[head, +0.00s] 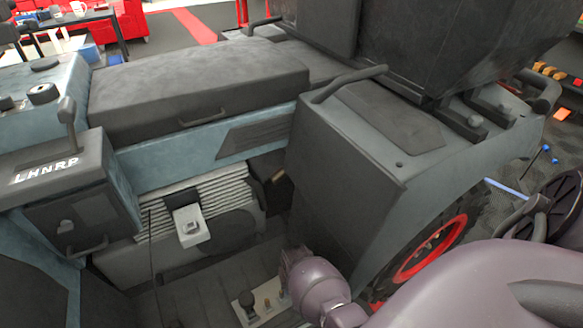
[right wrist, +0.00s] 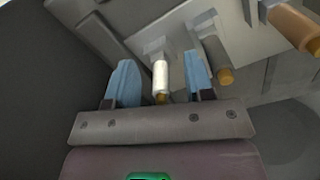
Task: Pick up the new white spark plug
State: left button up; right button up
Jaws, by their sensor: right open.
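In the right wrist view, the white spark plug (right wrist: 160,76) stands out from a grey block on a pale plate (right wrist: 178,42). Its end is gold. My right gripper (right wrist: 162,62) is open, with one blue finger to the left of the white plug and one to the right. The plug lies between the fingers with a gap visible on each side. In the head view, my right wrist reaches down to the floor area; its fingers and the white plug cannot be made out there. My left gripper is not in view.
A greyish plug with a gold end (right wrist: 217,60) sits close beside the right finger. A brown plug (right wrist: 292,24) is farther right. In the head view, a dark console (head: 345,170) stands close beside my right arm, and a padded seat (head: 185,85) lies behind.

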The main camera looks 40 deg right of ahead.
jog(key=shift+w, duration=0.15)
jog(key=shift+c, duration=0.3)
grip_shut()
